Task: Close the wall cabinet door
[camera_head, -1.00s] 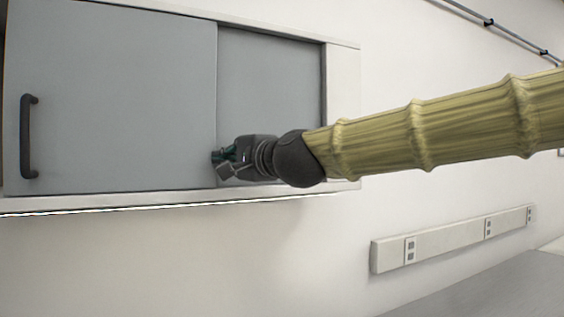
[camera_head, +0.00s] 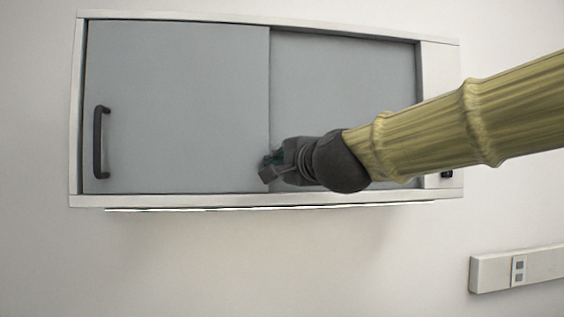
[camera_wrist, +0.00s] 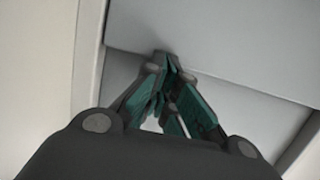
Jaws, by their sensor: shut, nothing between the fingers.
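The wall cabinet (camera_head: 265,201) has a white frame and flat grey sliding panels. Its front door (camera_head: 185,105) fills the left part, with a dark upright handle (camera_head: 99,142) near its left edge. That left edge lies against the frame's left side, with no gap visible. A second grey panel (camera_head: 345,85) sits set back on the right. My gripper (camera_head: 267,172) is shut and empty, its tips at the lower right edge of the front door; contact is hard to tell. In the wrist view the shut green fingers (camera_wrist: 164,64) point at a grey panel edge.
A thin bright strip (camera_head: 250,208) runs under the cabinet. A white wall rail with sockets (camera_head: 515,270) is at the lower right. The wall below the cabinet is bare. My arm crosses the cabinet's right side.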

